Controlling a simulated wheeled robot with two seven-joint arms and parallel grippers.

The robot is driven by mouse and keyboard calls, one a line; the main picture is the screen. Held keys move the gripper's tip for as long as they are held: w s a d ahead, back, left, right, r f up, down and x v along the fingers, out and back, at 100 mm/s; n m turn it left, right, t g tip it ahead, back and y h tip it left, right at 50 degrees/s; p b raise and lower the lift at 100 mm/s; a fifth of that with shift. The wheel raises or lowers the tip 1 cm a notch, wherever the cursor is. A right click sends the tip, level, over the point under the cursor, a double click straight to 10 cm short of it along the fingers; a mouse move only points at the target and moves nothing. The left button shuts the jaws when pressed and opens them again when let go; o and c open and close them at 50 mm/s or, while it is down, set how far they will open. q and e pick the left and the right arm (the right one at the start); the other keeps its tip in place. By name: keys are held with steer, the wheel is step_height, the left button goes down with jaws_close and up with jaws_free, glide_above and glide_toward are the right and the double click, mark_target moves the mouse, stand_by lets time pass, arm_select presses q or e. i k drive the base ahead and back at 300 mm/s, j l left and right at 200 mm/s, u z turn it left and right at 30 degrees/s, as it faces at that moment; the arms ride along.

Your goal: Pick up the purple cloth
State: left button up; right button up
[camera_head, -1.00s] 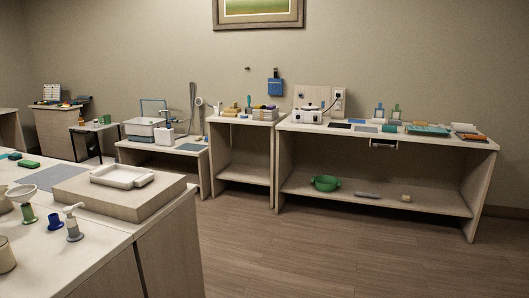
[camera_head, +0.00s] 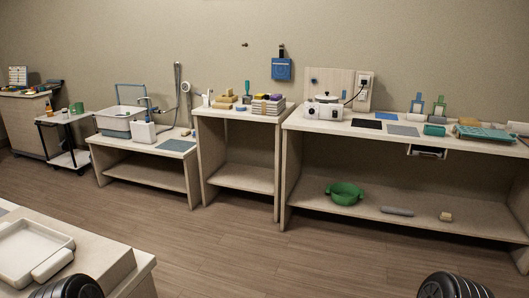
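A stack of folded cloths (camera_head: 268,106) sits at the right end of the narrow middle table. Small patches of colour, purple among them (camera_head: 263,97), show on top of the stack. They are too small for me to make out the purple cloth's full shape. Dark rounded parts of my own arms show at the bottom left and bottom right edges. Neither gripper's fingers are in view, and nothing of mine is near the stack.
The middle table (camera_head: 238,178) also bears tan blocks and a green-topped tool. A long table (camera_head: 390,211) with a white warmer (camera_head: 323,110) stands right. A low sink table is left. A counter with a white tray (camera_head: 33,250) fills the lower left. Open floor lies between.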

mark_target(276, 97)
steer(key=i, duration=2.6)
steer(key=i+z, duration=0.15)
steer(key=i+j+z, duration=1.15)
steer(key=k, duration=0.1)
